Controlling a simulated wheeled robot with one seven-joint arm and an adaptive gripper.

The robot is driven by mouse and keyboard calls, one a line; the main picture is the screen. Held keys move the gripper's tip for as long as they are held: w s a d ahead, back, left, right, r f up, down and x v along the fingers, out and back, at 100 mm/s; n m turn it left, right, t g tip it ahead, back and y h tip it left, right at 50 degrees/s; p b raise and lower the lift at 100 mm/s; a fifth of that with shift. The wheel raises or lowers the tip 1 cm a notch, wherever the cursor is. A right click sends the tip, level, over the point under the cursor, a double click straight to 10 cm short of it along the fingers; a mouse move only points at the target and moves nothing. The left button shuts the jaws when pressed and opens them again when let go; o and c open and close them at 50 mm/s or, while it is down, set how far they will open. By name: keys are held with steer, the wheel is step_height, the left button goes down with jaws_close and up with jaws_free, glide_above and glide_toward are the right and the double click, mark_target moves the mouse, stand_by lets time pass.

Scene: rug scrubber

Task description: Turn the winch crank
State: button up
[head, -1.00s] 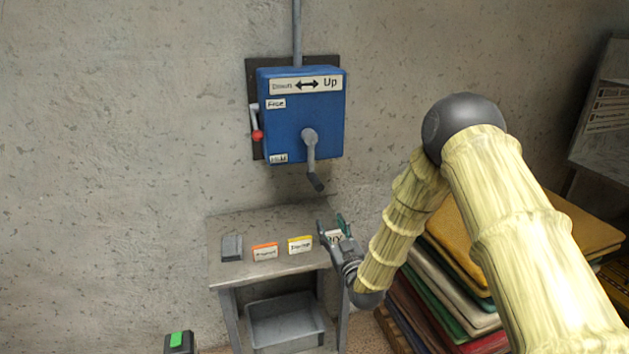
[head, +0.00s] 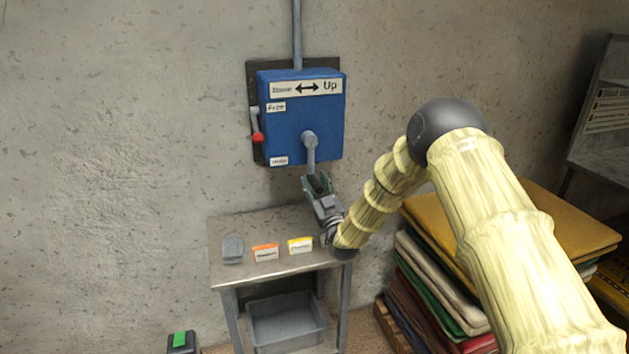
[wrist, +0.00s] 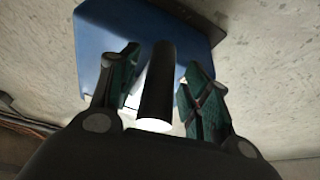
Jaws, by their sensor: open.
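The blue winch box (head: 290,112) is on the concrete wall, with a "Down/Up" arrow label on top. Its grey crank (head: 310,150) hangs down from the hub at the lower right of the box face. My gripper (head: 317,183) is at the lower end of the crank and hides its dark handle in the head view. In the wrist view the black handle (wrist: 158,82) stands between the two open fingers of my gripper (wrist: 162,90), with gaps visible on both sides. The blue box (wrist: 120,45) is behind it.
A red-knobbed lever (head: 257,137) is on the box's left side. Below is a grey table (head: 280,270) with small orange and yellow labelled cards and a grey block. Stacked folded rugs (head: 450,260) are at the right, beneath my arm. The wall left of the box is clear.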

steer(key=shift+w+a+r, duration=0.15)
steer(key=shift+w+r, duration=0.05)
steer(key=shift+w, duration=0.15)
jaws_close()
steer(key=shift+m, duration=0.3)
